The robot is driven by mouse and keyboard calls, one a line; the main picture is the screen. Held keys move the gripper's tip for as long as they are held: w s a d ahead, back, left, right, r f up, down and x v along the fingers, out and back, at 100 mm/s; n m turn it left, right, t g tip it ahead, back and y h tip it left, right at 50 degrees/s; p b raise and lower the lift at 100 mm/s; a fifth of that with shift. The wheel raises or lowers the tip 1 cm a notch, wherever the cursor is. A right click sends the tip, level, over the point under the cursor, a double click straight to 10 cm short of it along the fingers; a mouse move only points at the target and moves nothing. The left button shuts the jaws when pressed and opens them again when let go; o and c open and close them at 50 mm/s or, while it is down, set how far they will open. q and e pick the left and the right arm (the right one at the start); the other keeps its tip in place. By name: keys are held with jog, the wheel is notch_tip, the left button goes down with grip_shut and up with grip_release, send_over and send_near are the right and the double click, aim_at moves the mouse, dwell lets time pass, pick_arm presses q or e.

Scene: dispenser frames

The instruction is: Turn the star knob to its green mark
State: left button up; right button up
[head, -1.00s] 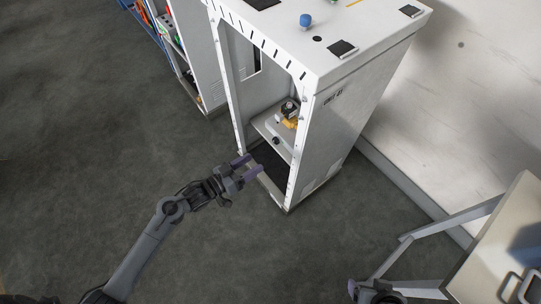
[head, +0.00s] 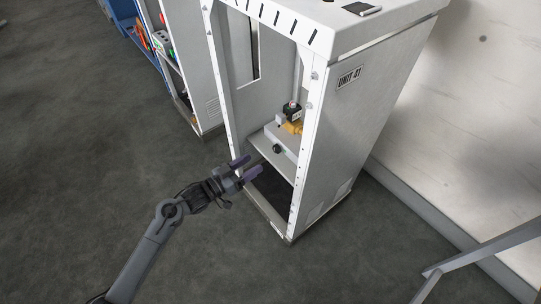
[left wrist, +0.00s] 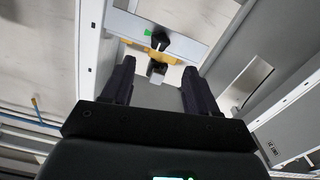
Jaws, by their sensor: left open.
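The black knob (head: 277,149) sits on the front of a light grey box (head: 284,138) inside the open white cabinet (head: 348,130). My right gripper is out of view.
A yellow part with a black top (head: 293,115) stands on the box behind the knob. The cabinet's white front post (head: 299,150) rises just right of the knob. Another cabinet (head: 196,65) stands at the back left. Grey floor (head: 80,150) is clear at left.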

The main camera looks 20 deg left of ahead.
aim_at(274, 150)
pick_arm(q)
jog(key=b+x, duration=0.3)
jog(key=x, duration=0.4)
jog(key=shift+w+d, duration=0.2)
jog(key=shift+w, duration=0.15)
jog(key=shift+w+d, duration=0.3)
jog(key=shift+w, duration=0.25)
jog(key=c, duration=1)
jog(key=shift+c, duration=0.2)
